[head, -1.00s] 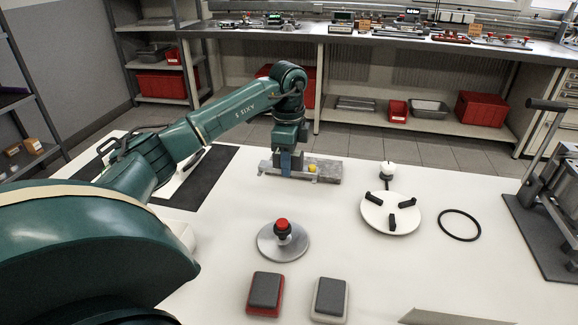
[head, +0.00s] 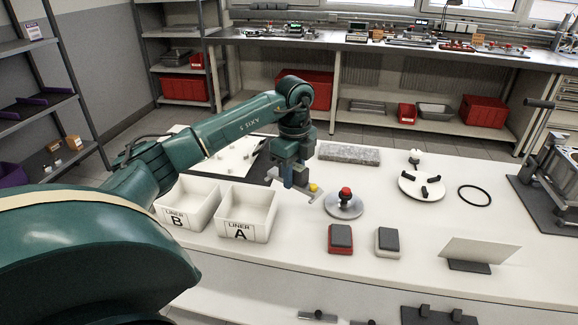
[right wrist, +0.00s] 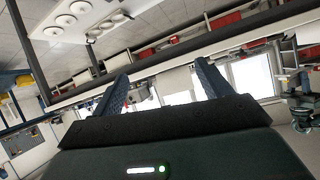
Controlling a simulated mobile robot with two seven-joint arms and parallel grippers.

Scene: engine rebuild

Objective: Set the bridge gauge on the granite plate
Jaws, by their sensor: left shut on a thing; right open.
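My left gripper (head: 291,183) is shut on the bridge gauge (head: 313,188), a small grey bar-like piece with a yellow knob. The gauge looks tilted and is held to the near left of the granite plate, apart from it in the head view; its height above the table is hard to tell. The fingers hide part of it. The granite plate (head: 350,154) is a speckled grey slab lying on the white table, its visible top bare. My right gripper (right wrist: 160,82) shows in the right wrist view, open and empty, with its fingers spread.
A metal disc with a red knob (head: 344,205) stands just right of the gauge. The bins Liner A (head: 247,211) and Liner B (head: 188,203) sit to the left. A white disc (head: 421,187) and black ring (head: 474,195) lie to the right.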

